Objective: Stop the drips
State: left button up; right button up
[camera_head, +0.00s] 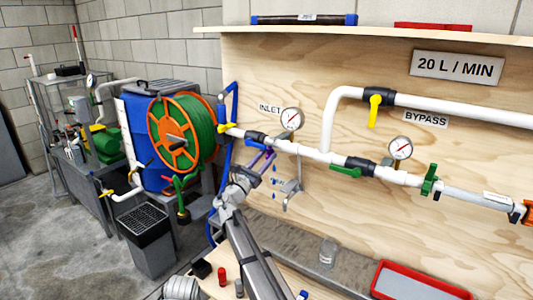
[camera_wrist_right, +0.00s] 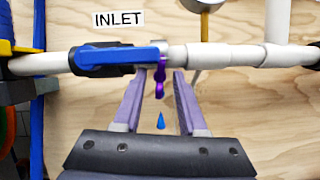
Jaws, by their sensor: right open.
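Blue drops (camera_head: 274,183) hang in the air below the white inlet pipe (camera_head: 312,153); one drop (camera_wrist_right: 161,122) shows between my fingers in the right wrist view. Above it, a small purple piece (camera_wrist_right: 160,80) hangs under the pipe beside a valve with a blue lever (camera_wrist_right: 118,56) lying along the pipe. My right gripper (camera_head: 262,158) is open, its purple fingers pointing up at the pipe. In the wrist view the fingertips (camera_wrist_right: 160,80) stand either side of the purple piece, with gaps; whether they touch the pipe I cannot tell. My left gripper is not in view.
Gauges (camera_head: 291,119) and a yellow-handled bypass valve (camera_head: 374,110) are on the plywood board. Green handles (camera_head: 430,180) sit farther right. A grey metal fitting (camera_head: 292,190) is near the drops. Below are a clear jar (camera_head: 328,252) and a red-rimmed tray (camera_head: 420,285). A hose reel (camera_head: 173,138) stands left.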

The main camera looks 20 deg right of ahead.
jog(key=shift+w+d+r, duration=0.1)
jog(key=shift+w+d, duration=0.1)
jog(key=shift+d, duration=0.1)
jog(key=shift+c, duration=0.3)
grip_shut()
